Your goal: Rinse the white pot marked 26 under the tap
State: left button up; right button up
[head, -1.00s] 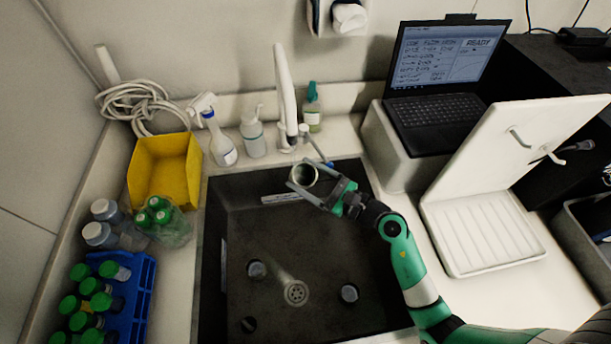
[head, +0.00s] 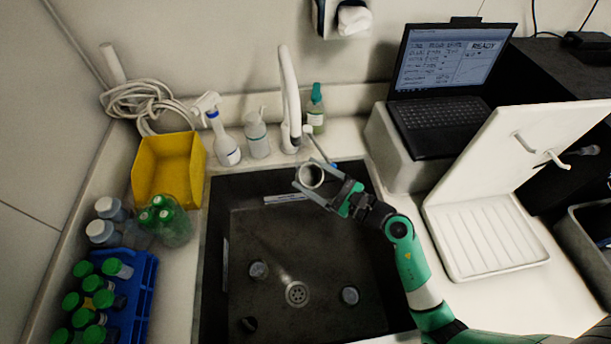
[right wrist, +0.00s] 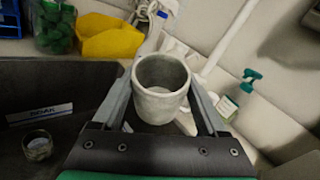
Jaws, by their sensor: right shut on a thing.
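The white pot (head: 313,177) is held over the back part of the dark sink (head: 215,220), with its open mouth toward the head camera. My right gripper (head: 311,176) is shut on it, one finger on each side. In the right wrist view the pot (right wrist: 161,104) sits between the fingers, its mouth open and its inside pale. No mark 26 can be read on it. The white tap (head: 289,95) rises behind the sink, just behind and left of the pot. I cannot make out running water. My left gripper is not in view.
Bottles (head: 227,148), a yellow bin (head: 165,185) and a blue rack (head: 140,290) line the back and left.

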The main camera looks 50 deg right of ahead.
jog(key=shift+w+a, duration=0.25)
jog(key=shift+a, duration=0.1)
jog(key=shift+d, duration=0.1)
jog(key=shift+s+d, duration=0.35)
jog(key=shift+d, duration=0.1)
jog(key=shift+s+a+p, duration=0.3)
jog(key=shift+s+a, duration=0.15)
jog(key=shift+s, duration=0.2)
jog(key=shift+s+a+p, duration=0.25)
jog(key=shift+s+a, duration=0.2)
jog(key=shift+s, duration=0.15)
jog(key=s+a, duration=0.1)
jog(key=s, duration=0.1)
jog(key=s+a, duration=0.1)
jog(key=s, duration=0.1)
jog(key=shift+a+p, duration=0.35)
jog(key=shift+a, duration=0.05)
